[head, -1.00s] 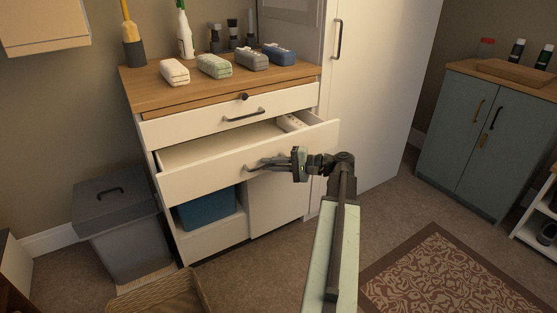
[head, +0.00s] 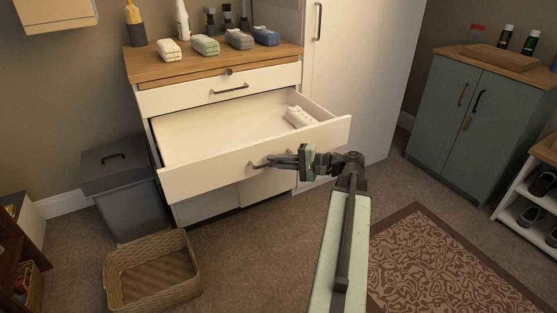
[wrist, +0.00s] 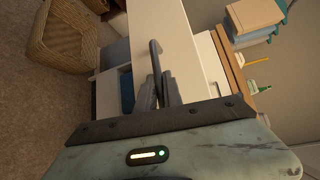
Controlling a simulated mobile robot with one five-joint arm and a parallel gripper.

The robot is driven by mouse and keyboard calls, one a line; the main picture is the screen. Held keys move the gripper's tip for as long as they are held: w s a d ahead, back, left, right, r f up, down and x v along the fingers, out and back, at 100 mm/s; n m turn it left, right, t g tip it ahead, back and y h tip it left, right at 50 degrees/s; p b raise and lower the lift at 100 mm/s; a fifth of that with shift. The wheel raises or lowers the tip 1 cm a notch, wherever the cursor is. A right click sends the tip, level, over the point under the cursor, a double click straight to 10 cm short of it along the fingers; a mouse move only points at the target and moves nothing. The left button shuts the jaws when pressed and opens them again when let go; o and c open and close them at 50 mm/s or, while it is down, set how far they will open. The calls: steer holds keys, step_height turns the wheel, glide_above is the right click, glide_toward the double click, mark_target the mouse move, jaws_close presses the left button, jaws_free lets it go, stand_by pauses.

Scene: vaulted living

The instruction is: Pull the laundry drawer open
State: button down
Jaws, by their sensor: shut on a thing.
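The laundry drawer (head: 205,177) is the white second drawer of the cabinet. It stands well out of the cabinet, and its inside shows. My gripper (head: 273,161) is at the drawer's front, shut on the dark drawer handle (wrist: 153,52). In the wrist view my gripper's fingers (wrist: 160,88) close around the handle's bar. A white packet-like item (head: 299,116) lies inside the drawer at the right; the rest of the visible drawer floor is bare.
A shut upper drawer (head: 215,91) is above, under a wooden top (head: 170,66) with several packets and bottles. A grey lidded bin (head: 125,190) stands left. A wicker basket (head: 152,275) sits on the floor front left. Carpet in front is mostly clear.

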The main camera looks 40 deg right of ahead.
steer(key=shift+a, duration=0.15)
steer(key=c, duration=1.8)
jaws_free()
steer(key=shift+o, duration=0.2)
steer(key=p+v, duration=0.1)
steer(key=v, duration=0.7)
steer(key=shift+w, duration=0.1)
